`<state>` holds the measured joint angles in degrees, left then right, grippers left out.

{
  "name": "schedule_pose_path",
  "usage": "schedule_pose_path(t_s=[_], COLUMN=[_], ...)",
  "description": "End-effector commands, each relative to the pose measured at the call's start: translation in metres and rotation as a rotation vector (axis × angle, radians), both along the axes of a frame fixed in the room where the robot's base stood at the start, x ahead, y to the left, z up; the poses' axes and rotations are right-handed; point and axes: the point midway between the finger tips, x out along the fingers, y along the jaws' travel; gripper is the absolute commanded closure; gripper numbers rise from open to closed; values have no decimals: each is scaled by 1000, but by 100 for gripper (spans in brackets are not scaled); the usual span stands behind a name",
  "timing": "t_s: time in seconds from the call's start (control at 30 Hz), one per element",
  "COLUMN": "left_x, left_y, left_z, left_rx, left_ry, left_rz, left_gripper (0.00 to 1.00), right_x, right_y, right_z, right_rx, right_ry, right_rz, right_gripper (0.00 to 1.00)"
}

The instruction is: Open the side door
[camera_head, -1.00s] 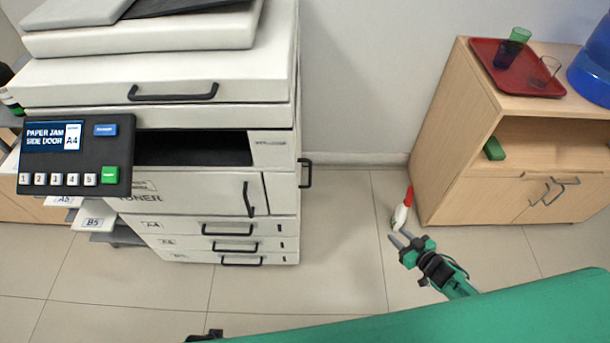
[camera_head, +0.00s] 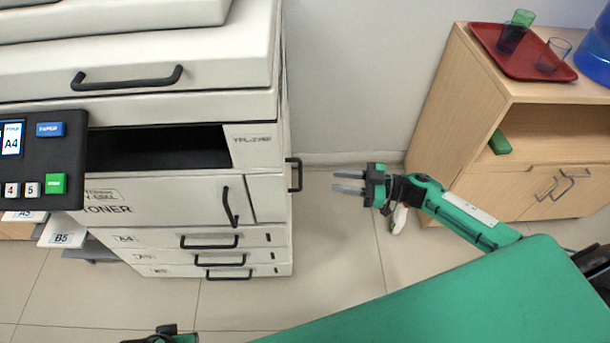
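The white copier (camera_head: 160,205) stands at the left. The side door is on its right side, seen almost edge-on, and its dark handle (camera_head: 296,174) sticks out to the right. The door looks closed. My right gripper (camera_head: 348,182) is to the right of this handle, with its two grey fingers pointing left at about the same height in the picture. The fingers are apart with nothing between them, and a gap separates them from the handle. My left gripper (camera_head: 160,336) shows only partly at the bottom edge; its fingers cannot be made out.
A wooden cabinet (camera_head: 450,120) stands at the right, with a red tray (camera_head: 520,60) of cups on top. Bare floor lies between copier and cabinet.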

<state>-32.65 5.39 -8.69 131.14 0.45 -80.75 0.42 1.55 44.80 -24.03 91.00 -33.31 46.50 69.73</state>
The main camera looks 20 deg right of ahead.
Motion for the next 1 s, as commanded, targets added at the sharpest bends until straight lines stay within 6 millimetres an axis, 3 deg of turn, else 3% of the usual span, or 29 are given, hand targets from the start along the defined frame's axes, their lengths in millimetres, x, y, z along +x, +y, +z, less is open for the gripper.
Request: schedule_pose_path(t_s=[0.2, 0.43, 0.9, 1.0], left_x=[0, 0, 0, 0], left_y=[0, 0, 0, 0], left_z=[0, 0, 0, 0], left_rx=[0, 0, 1, 0], left_ry=[0, -1, -1, -1], left_rz=[0, 0, -1, -1], left_gripper=[64, 64, 64, 64], right_x=[23, 40, 45, 45], right_y=[44, 76, 87, 87], right_z=[1, 0, -1, -1], right_rx=[3, 2, 0, 0], right_ry=[-3, -1, 0, 0], right_rz=[0, -2, -2, -2], right_gripper=[68, 68, 68, 87])
